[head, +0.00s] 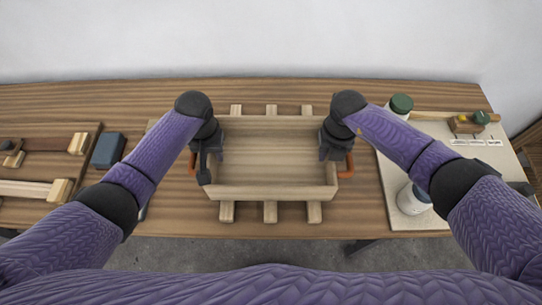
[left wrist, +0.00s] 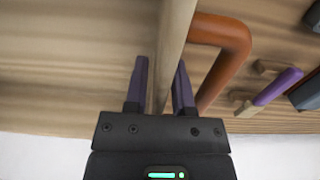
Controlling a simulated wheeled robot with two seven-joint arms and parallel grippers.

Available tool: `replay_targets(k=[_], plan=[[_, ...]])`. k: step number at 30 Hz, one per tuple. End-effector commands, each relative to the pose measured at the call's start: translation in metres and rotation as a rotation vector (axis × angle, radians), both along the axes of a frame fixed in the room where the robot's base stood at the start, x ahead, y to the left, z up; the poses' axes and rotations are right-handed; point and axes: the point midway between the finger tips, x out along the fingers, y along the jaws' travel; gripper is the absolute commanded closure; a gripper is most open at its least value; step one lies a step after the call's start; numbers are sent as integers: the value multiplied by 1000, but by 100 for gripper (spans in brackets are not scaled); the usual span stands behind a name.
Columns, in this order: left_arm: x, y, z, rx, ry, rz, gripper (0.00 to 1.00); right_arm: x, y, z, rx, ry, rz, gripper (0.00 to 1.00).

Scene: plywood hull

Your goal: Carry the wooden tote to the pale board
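The wooden tote (head: 272,191) is an open, empty box in the middle of the table, above several pale slats (head: 270,212); whether it touches them I cannot tell. Orange handles (head: 345,166) stick out at its two ends. My left gripper (head: 205,172) is at its left end. In the left wrist view its fingers (left wrist: 161,85) straddle the thin end wall (left wrist: 172,45) closely, beside an orange handle (left wrist: 232,60). My right gripper (head: 328,152) is at the right end wall, its fingertips mostly hidden. The pale board (head: 390,178) lies on the right of the table.
A green-lidded jar (head: 401,105), a white can (head: 413,199) and a small wooden block with coloured items (head: 468,123) stand on the pale board. A blue box (head: 108,150) and wooden tools (head: 30,189) lie at left. The table's front edge is close.

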Motion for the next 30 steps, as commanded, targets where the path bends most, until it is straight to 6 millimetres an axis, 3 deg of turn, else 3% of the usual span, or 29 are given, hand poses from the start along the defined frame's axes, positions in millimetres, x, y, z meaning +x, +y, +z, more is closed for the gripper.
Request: replay_targets(k=[2,6,7,30], plan=[[0,0,0,0,0,0,69,0,0,0,0,0,0,69],[0,0,0,0,0,0,99,0,0,0,0,0,-1,99],[0,0,0,0,0,0,100,0,0,0,0,0,-1,100],[0,0,1,0,0,0,100,0,0,1,0,-1,-1,100]])
